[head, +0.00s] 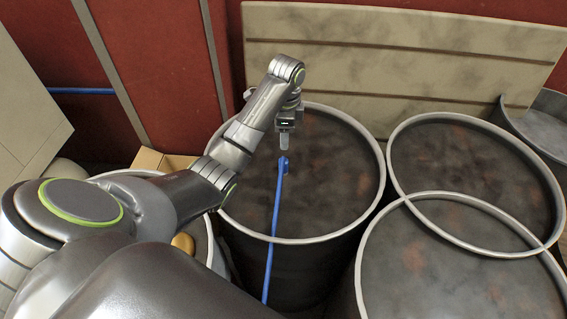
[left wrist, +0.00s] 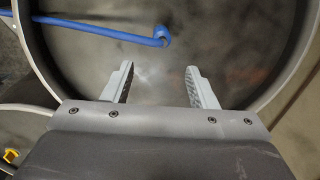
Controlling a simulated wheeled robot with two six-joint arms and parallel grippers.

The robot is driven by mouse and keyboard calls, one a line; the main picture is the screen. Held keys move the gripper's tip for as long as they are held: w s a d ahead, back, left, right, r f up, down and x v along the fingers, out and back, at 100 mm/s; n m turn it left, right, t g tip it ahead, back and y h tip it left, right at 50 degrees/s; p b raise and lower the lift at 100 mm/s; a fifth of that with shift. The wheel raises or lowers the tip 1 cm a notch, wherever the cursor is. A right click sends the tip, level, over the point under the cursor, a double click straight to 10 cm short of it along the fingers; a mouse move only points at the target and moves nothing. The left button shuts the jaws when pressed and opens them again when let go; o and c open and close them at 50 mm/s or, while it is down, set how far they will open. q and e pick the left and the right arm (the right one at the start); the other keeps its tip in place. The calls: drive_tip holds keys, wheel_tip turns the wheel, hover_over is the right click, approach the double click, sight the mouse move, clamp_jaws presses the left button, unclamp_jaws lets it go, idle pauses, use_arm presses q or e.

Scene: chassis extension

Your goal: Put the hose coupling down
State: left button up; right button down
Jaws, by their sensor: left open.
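The blue hose coupling (head: 283,165) is the bent end of a thin blue hose (head: 271,235) and appears to lie on the dark lid of a large drum (head: 335,185). The coupling also shows in the left wrist view (left wrist: 161,36), beyond the fingertips and apart from them. My left gripper (head: 284,150) is above the drum lid, close to the coupling. In the left wrist view its two fingers (left wrist: 158,72) are spread, with nothing between them. My right gripper does not show.
Two more overlapping drum rims show at the right, one drum (head: 470,180) behind the other (head: 445,270). A beige panel (head: 400,60) stands behind the drums against a red wall (head: 150,45). A cardboard box (head: 150,160) is left of the middle drum.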

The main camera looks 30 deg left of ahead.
use_arm(q)
drive_tip(key=r+n+p, duration=0.1)
drive_tip(key=n, duration=0.4)
drive_tip(key=n+b, duration=0.5)
drive_tip(key=n, duration=1.2)
hover_over(284, 160)
drive_tip(key=s+d, duration=0.1)
drive_tip(key=shift+t+y, duration=0.3)
drive_tip(key=shift+y, duration=0.1)
wheel_tip(284, 160, down, 9)
drive_tip(key=shift+r, duration=0.2)
drive_tip(key=shift+w+a+f+p, duration=0.15)
drive_tip(key=shift+a+f, duration=0.05)
drive_tip(key=shift+f, duration=0.8)
drive_tip(key=shift+w+a+f+p, duration=0.15)
drive_tip(key=shift+f+p, duration=0.05)
drive_tip(key=shift+f, duration=0.85)
drive_tip(key=shift+w+a+f+p, duration=0.15)
drive_tip(key=shift+a+f, duration=0.05)
drive_tip(key=shift+f, duration=0.8)
clamp_jaws()
